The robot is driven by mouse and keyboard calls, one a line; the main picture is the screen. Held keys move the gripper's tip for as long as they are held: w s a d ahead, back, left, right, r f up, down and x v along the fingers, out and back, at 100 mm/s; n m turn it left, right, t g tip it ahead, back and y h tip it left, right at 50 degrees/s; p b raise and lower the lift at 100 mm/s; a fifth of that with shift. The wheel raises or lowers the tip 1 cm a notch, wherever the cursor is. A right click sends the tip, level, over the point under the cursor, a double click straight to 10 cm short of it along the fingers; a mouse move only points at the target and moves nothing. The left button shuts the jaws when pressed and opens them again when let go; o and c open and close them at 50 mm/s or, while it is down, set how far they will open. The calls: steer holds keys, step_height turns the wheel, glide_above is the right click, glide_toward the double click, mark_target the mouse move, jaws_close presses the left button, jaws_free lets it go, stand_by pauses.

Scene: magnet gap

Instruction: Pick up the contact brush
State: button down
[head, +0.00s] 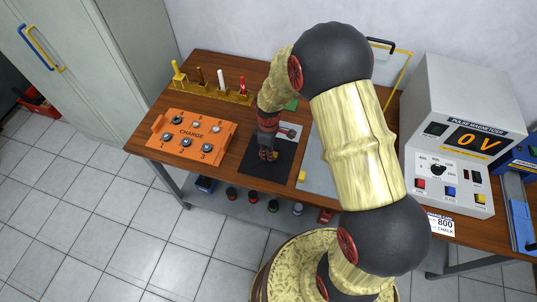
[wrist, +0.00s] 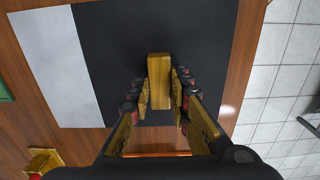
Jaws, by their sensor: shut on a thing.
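My gripper (wrist: 161,90) is shut on a brass-coloured block (wrist: 159,62), which I take to be the contact brush. The block is long and narrow, held between the two fingers, with its far end showing beyond the fingertips. It is over a black mat (wrist: 205,40); I cannot tell whether it touches the mat. In the head view my gripper (head: 267,155) points down over the same mat (head: 280,168), and the block is too small and hidden to make out there.
The grey pulse magnetizer (head: 457,130), reading 0 V, stands at the right. A grey plate (head: 318,165) is right of the mat.

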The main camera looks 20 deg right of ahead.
steer(key=shift+r, duration=0.4)
step_height(320, 180, up, 2)
steer(key=shift+w+r+p, duration=0.1)
steer(key=shift+r+p, duration=0.05)
steer(key=shift+p, duration=0.45)
steer(key=s+a+r+p, duration=0.1)
steer(key=s+r+p, duration=0.2)
steer(key=s+r, duration=0.7)
steer(key=shift+s+a, duration=0.25)
steer(key=shift+s, duration=1.8)
steer(key=c, duration=2.2)
jaws_free()
jaws_close()
